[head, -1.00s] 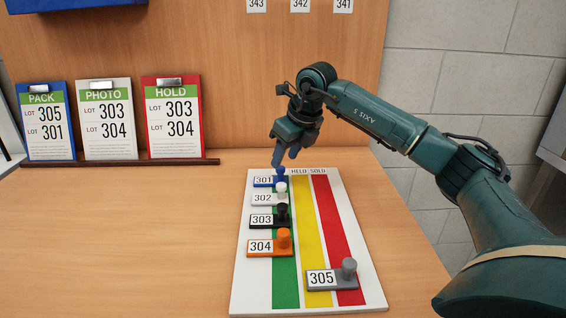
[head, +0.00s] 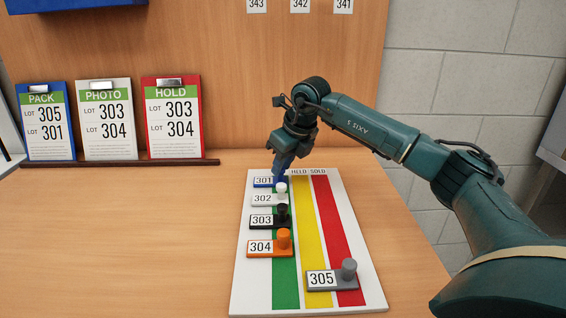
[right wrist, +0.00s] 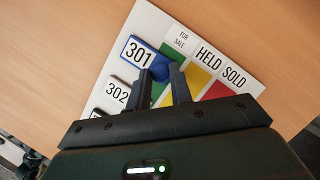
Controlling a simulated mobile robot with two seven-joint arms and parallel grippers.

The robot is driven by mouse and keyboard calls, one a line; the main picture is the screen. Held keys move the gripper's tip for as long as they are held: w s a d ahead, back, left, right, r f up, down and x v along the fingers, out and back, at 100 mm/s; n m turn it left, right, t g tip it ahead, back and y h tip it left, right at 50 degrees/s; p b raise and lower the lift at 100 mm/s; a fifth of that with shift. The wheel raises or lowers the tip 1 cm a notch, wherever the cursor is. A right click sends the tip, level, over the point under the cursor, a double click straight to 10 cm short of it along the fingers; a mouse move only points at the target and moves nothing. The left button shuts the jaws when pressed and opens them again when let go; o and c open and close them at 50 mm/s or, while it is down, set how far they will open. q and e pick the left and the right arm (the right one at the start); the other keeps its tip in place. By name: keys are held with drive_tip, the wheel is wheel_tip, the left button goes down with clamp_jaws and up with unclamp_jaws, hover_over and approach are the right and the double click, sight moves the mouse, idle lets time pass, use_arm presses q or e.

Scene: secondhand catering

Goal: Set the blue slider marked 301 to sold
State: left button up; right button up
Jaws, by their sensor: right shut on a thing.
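The blue slider marked 301 (head: 264,182) is at the top row of the white board (head: 371,287), with its knob over the green column. It also shows in the right wrist view (right wrist: 137,51), where its blue knob (right wrist: 160,72) lies between the finger ends. My right gripper (head: 279,175) is shut on that knob, reaching down from above and behind. In the right wrist view the fingers (right wrist: 162,77) stand on either side of the knob. The column labels read FOR SALE (right wrist: 182,40), HELD (right wrist: 208,57) and SOLD (right wrist: 234,76). My left gripper is not in view.
Below are the white 302 (head: 264,199), black 303 (head: 263,221) and orange 304 (head: 262,248) sliders, all at green. The grey 305 slider (head: 322,280) reaches to red. Clipboards (head: 108,118) stand at the back left. The top row right of 301 is clear.

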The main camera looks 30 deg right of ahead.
clamp_jaws()
drive_tip(key=shift+d, duration=0.1)
drive_tip(key=s+d, duration=0.1)
drive_tip(key=d, duration=0.2)
drive_tip(key=s+d, duration=0.2)
drive_tip(key=d, duration=0.1)
drive_tip(key=s+d, duration=0.2)
drive_tip(key=shift+s+d, duration=0.15)
drive_tip(key=shift+d, duration=0.25)
drive_tip(key=o, duration=0.7)
unclamp_jaws()
drive_tip(key=shift+s+d, duration=0.1)
drive_tip(key=shift+o, duration=0.3)
